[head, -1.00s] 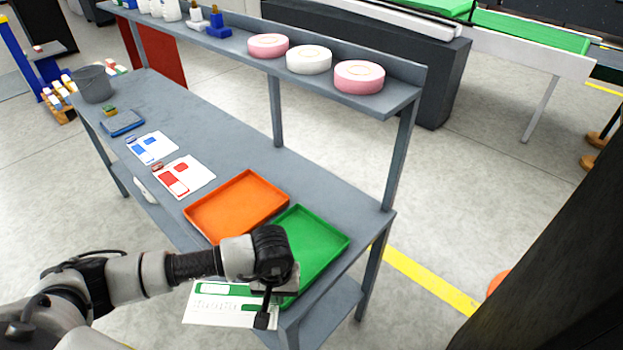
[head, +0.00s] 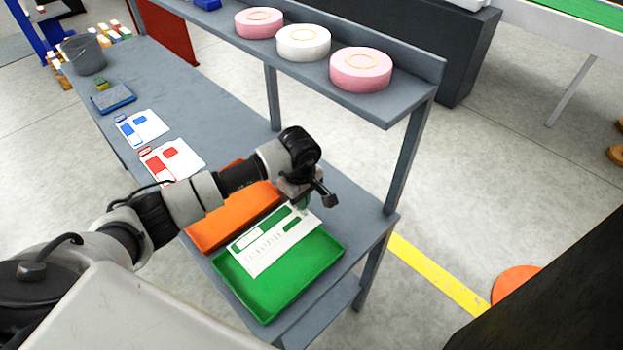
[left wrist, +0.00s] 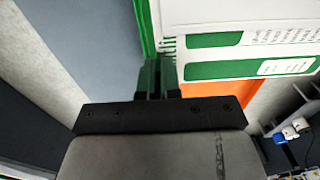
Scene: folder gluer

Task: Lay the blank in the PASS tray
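The blank (head: 275,240) is a flat white sheet with green printed panels. My left gripper (head: 308,203) is shut on its far right edge in the head view. The blank lies over the back left part of the green tray (head: 318,270), along the border with the orange tray (head: 215,236). Whether it touches the tray is unclear. In the left wrist view the blank (left wrist: 275,55) spreads out beyond the close-set fingers (left wrist: 158,80). No PASS lettering is readable on either tray. My right gripper is not in view.
The trays stand on a grey bench (head: 190,110). A shelf with pink and white rolls (head: 361,70) runs above its back edge, its post (head: 405,160) right of my left gripper. Cards with blue (head: 141,128) and red (head: 172,160) prints lie farther left.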

